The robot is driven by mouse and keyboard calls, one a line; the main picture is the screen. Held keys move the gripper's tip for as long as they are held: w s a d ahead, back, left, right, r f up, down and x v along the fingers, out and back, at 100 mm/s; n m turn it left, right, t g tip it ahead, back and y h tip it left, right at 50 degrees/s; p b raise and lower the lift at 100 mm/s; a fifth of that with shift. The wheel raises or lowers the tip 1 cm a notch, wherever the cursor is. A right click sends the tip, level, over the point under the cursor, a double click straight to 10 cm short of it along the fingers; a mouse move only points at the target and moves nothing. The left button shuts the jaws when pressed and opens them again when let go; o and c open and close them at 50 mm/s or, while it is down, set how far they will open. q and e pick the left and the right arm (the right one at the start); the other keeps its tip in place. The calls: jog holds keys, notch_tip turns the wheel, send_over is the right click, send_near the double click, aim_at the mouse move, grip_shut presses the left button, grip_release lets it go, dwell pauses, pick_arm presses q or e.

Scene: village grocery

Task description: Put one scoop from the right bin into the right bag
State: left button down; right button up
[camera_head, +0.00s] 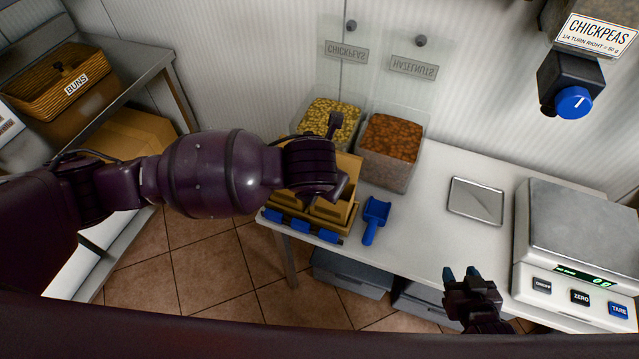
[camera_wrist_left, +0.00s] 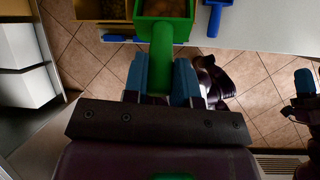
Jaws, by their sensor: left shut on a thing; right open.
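The right bin (camera_head: 392,147), under the HAZELNUTS label, holds reddish-brown nuts. The right bag (camera_head: 333,211) is tan paper and stands in a holder at the table's left front, partly behind my left arm. In the left wrist view my left gripper (camera_wrist_left: 160,80) is shut on the handle of a green scoop (camera_wrist_left: 163,32). Something tan-brown shows within the scoop's rim; I cannot tell how full it is. In the head view the left arm hides the scoop, above the bag area. My right gripper (camera_head: 460,274) is open and empty near the table's front edge.
The chickpea bin (camera_head: 333,120) stands left of the hazelnuts. A blue scoop (camera_head: 375,218) lies right of the bags. A metal tray (camera_head: 477,200) and a scale (camera_head: 580,235) are farther right. A chickpea dispenser (camera_head: 570,85) hangs above. The middle of the table is clear.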

pick_arm(q)
jog(key=shift+w+d+r+g, duration=0.2)
jog(key=shift+w+g, duration=0.1)
jog(key=shift+w, duration=0.1)
jog(key=shift+w+d+r+g, duration=0.1)
jog(key=shift+w+r+g, duration=0.05)
jog(key=shift+w+g, duration=0.2)
jog(key=shift+w+d+r+g+y, duration=0.15)
jog(key=shift+w+r+g+y, duration=0.15)
jog(key=shift+w+g+y, duration=0.25)
jog(key=shift+w+d+r+g, duration=0.15)
jog(key=shift+w+r+g, duration=0.1)
jog(key=shift+w+g, duration=0.3)
jog(key=shift+w+d+r+g, duration=0.15)
jog(key=shift+w+g, duration=0.2)
jog(key=shift+w, duration=0.05)
pick_arm(e)
jog(key=shift+s+f, duration=0.25)
jog(key=shift+s, duration=0.1)
jog(key=shift+w+r, duration=0.1)
jog(key=shift+w, duration=0.1)
jog(key=shift+w+r, duration=0.3)
jog(key=shift+w, duration=0.1)
jog(key=shift+s+f, duration=0.1)
jog(key=shift+s, duration=0.1)
